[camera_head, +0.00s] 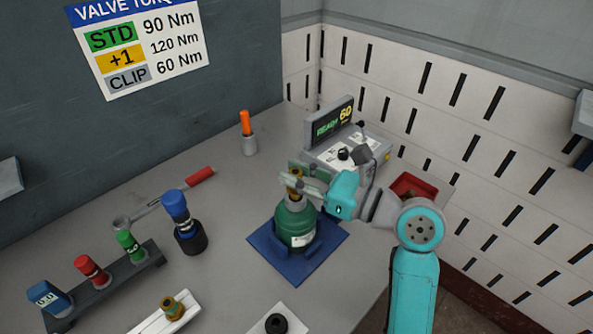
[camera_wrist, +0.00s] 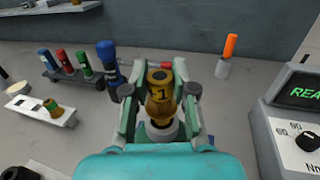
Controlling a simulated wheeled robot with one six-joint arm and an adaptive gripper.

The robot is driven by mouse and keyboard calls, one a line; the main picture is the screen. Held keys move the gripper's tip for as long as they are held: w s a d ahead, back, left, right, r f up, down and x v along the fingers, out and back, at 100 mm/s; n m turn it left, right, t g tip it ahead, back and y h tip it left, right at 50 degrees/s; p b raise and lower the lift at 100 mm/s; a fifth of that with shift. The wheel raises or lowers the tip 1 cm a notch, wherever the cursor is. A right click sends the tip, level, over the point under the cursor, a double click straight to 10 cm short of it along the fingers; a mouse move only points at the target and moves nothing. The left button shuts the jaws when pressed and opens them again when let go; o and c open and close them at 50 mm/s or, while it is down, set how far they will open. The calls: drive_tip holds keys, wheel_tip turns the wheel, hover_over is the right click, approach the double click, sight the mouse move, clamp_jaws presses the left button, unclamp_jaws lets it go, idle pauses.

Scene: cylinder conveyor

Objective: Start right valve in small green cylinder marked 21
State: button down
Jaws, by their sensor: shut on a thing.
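The small green cylinder (camera_head: 296,230) stands upright in a blue holder (camera_head: 322,251) on the table. A white label is on its side, but I cannot read a number on it. A brass valve (camera_wrist: 160,94) marked "1" is upright at the cylinder's neck; it also shows in the head view (camera_head: 296,183). My gripper (camera_wrist: 159,91) is shut on the brass valve from the sides. The lower end of the valve is over the pale neck (camera_wrist: 160,130); I cannot tell how deep it sits.
A torque unit (camera_head: 348,150) reading "READY 60" stands behind the cylinder, with a red bin (camera_head: 414,187) beside it. A wall sign (camera_head: 140,45) lists torques.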

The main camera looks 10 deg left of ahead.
drive_tip(key=shift+f, duration=0.55)
drive_tip(key=c, duration=0.9)
unclamp_jaws()
drive_tip(key=shift+o, duration=0.2)
drive_tip(key=shift+r, duration=3)
